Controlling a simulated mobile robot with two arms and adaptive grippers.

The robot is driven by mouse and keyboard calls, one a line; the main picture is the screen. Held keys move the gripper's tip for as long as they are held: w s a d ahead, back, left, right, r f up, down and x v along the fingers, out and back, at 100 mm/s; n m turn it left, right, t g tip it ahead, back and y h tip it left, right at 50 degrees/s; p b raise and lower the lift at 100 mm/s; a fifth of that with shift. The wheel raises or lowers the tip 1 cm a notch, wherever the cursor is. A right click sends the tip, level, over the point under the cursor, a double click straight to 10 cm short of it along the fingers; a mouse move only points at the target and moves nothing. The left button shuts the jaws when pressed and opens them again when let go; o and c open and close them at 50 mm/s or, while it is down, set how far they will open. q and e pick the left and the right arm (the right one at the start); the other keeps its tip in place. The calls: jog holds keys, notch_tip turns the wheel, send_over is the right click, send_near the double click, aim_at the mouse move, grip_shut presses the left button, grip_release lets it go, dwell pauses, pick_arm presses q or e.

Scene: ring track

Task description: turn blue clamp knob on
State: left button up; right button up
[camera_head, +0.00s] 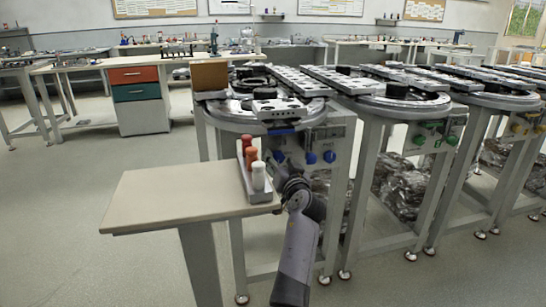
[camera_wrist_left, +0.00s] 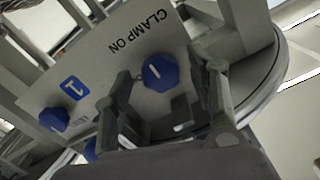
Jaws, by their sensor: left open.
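A blue clamp knob (camera_wrist_left: 160,73) with a white pointer line sits on the grey panel beside the upside-down words CLAMP ON. My left gripper (camera_wrist_left: 168,82) is open, with one finger on each side of this knob in the left wrist view. I cannot tell whether the fingers touch it. In the head view my left gripper (camera_head: 290,181) is in front of the panel of the nearest round station. Blue knobs (camera_head: 328,156) show on that panel, and the gripper partly covers the panel's lower left. My right gripper is not in view.
Open floor lies at the far left.

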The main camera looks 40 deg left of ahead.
pick_arm(q)
jog(key=shift+w+a, duration=0.2)
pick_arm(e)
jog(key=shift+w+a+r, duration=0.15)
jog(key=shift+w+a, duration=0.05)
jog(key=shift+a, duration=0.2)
pick_arm(q)
jog(key=shift+r, duration=0.1)
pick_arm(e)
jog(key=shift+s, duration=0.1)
pick_arm(q)
jog(key=shift+c, duration=0.6)
jog(key=c, duration=1)
jog(key=shift+m+p, duration=0.4)
jog(key=shift+m, duration=0.3)
jog(key=o, duration=1.1)
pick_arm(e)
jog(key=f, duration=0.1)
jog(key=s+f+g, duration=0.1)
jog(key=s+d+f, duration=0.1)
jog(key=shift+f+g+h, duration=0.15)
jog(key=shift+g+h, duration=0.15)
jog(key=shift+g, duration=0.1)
